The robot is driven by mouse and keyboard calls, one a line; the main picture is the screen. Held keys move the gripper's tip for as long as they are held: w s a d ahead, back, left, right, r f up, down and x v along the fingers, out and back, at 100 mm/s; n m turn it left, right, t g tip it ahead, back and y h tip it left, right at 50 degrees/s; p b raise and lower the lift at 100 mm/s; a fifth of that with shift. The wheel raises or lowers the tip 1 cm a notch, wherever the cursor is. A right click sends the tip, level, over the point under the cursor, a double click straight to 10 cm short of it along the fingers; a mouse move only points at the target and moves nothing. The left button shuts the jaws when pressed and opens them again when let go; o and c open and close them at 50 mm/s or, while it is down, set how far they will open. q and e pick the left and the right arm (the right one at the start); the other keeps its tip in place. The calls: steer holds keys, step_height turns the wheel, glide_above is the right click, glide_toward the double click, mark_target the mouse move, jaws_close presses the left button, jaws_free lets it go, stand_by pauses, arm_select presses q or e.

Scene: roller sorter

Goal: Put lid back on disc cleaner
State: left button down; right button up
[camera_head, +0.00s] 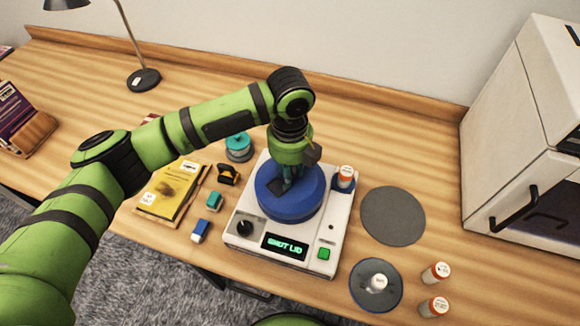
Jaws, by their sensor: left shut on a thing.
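The disc cleaner (249,225) is a white box on the desk, with a dark knob, a green button and a lit display that seems to read "SHUT LID". The round blue lid (290,207) is on top of the cleaner, over its middle. I cannot tell from this angle whether it is fully seated. My left gripper (285,180) points down at the middle of the lid and is shut on it, with the grip itself partly hidden by the wrist. My right gripper is not in view.
A grey round mat (392,216) lies right of the cleaner. A disc (362,296) with a white-capped piece lies front right, beside small bottles (434,306). A yellow packet (168,198) and small blocks lie left. A white cabinet (515,130) stands right and a lamp (143,79) back left.

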arm_select(q)
steer(key=shift+p, duration=0.4)
stand_by(0.3)
steer(key=shift+c, duration=2)
jaws_free()
steer(key=shift+r+p, duration=2.55)
steer(key=shift+r, duration=0.95)
